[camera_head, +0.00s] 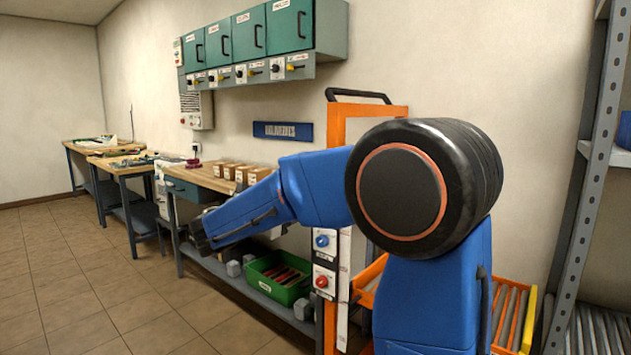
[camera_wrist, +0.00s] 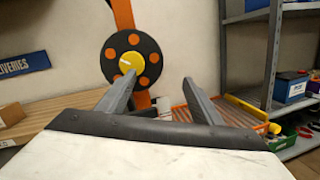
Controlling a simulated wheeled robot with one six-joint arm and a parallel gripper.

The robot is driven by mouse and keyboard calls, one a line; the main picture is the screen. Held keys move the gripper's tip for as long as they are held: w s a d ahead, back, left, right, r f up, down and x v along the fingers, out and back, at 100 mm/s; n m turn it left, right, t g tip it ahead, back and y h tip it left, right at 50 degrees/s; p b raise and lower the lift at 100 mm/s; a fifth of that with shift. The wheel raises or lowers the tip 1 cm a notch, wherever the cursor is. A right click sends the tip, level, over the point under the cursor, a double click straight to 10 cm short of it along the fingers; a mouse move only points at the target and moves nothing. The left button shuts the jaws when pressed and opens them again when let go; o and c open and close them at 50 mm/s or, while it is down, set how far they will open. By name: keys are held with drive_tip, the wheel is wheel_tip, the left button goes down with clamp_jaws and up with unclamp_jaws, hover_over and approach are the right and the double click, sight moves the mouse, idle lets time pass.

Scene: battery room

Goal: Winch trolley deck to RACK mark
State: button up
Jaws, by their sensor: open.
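The trolley has an orange mast (camera_head: 368,112) with a black handle on top; my arm hides much of it. Its orange roller deck (camera_head: 507,312) shows low at the right, and in the wrist view (camera_wrist: 192,112) behind my right finger. A black disc with orange spots (camera_wrist: 118,50) and a yellow hub stands on the orange mast in the wrist view. A pale strip (camera_head: 344,285) runs down the mast; I cannot read a RACK mark on it. My gripper (camera_wrist: 159,79) is open and empty, its left fingertip overlapping the disc's lower edge in the picture; contact cannot be told.
A workbench (camera_head: 205,178) with small boxes stands against the wall. A grey shelf rack (camera_head: 590,190) is at the right. The tiled floor at the left is clear.

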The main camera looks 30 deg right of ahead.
drive_tip(key=d+r+m+g+y, duration=0.2)
drive_tip(key=d+r+m+y, duration=0.15)
drive_tip(key=m, duration=0.65)
drive_tip(key=d+r+m+g+y, duration=0.2)
drive_tip(key=r+m+y, duration=0.25)
drive_tip(key=m, duration=0.45)
wheel_tip(320, 180, up, 13)
drive_tip(key=w+a+m+t+y, duration=0.2)
drive_tip(key=m+t+y, duration=0.2)
drive_tip(key=m+y, duration=0.55)
drive_tip(key=w+d+f, duration=0.1)
drive_tip(key=f, duration=0.4)
drive_tip(key=w+d+f+m+h, duration=0.1)
drive_tip(key=w+d+f, duration=0.1)
drive_tip(key=f, duration=0.4)
drive_tip(key=w+d+f+m+h, duration=0.1)
drive_tip(key=w+d+f, duration=0.1)
drive_tip(key=f, duration=0.3)
drive_tip(key=shift+d+f, duration=0.15)
drive_tip(key=shift+d, duration=0.1)
drive_tip(key=c, duration=1.1)
